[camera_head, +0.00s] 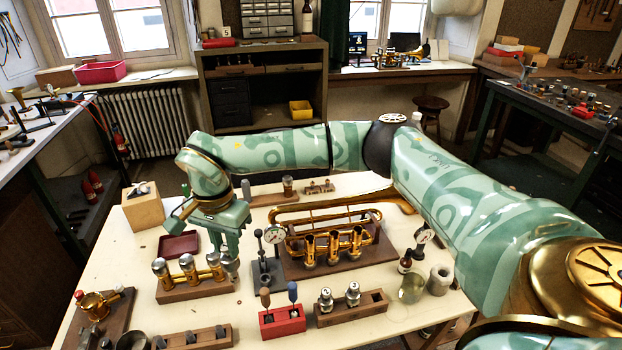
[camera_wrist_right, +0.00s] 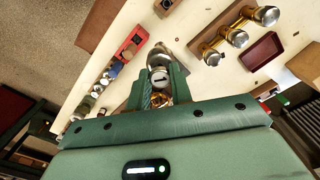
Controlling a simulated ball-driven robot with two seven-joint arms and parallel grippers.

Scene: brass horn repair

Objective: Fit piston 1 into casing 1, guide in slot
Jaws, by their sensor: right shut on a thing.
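My right gripper (camera_head: 232,256) points down above the table between the wooden block of brass cylinders and the trumpet. It is shut on a silver piece, which I take to be piston 1 (camera_head: 231,267); its round end shows between the fingers (camera_wrist_right: 160,84) in the right wrist view. Its guide cannot be made out. The brass trumpet (camera_head: 328,212) lies on a dark wooden base, right of the gripper. Its three upright casings (camera_head: 334,245) stand in a row, apart from the gripper. Two silver pistons (camera_head: 326,299) stand in a wooden rack (camera_head: 375,303) in front. My left gripper is not in view.
A wooden block (camera_head: 196,293) with three silver-capped brass cylinders is left of the gripper. A dial gauge stand (camera_head: 268,270) is close on its right. A red block (camera_head: 284,325) with handled tools is in front. A dark red tray (camera_head: 179,244) lies behind left.

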